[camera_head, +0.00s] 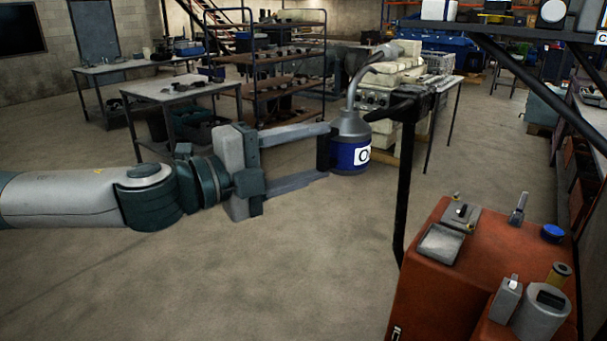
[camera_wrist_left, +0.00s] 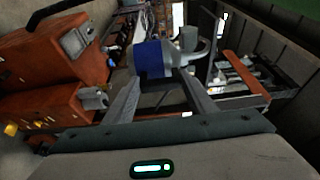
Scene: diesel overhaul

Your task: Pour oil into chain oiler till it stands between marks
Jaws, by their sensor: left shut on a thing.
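The oil can (camera_head: 350,148) is grey with a blue band, a partly visible white label and a bent spout. My left gripper (camera_head: 326,152) is shut on the can's blue body and holds it upright in the air, left of the orange engine block (camera_head: 437,285). In the left wrist view the can (camera_wrist_left: 152,59) sits between the fingertips. On the orange block are a small open-looking grey box (camera_head: 440,243) and a grey cylinder (camera_head: 541,312) with a dark window. I cannot tell which of these is the chain oiler, nor see its marks or oil level. My right gripper is not in view.
A dark post (camera_head: 404,180) with a horizontal bar stands between the can and the orange block. A blue cap (camera_head: 552,232) sits on the block. A shelf (camera_head: 530,30) overhangs at upper right. Tables and racks stand behind; the floor at the left is clear.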

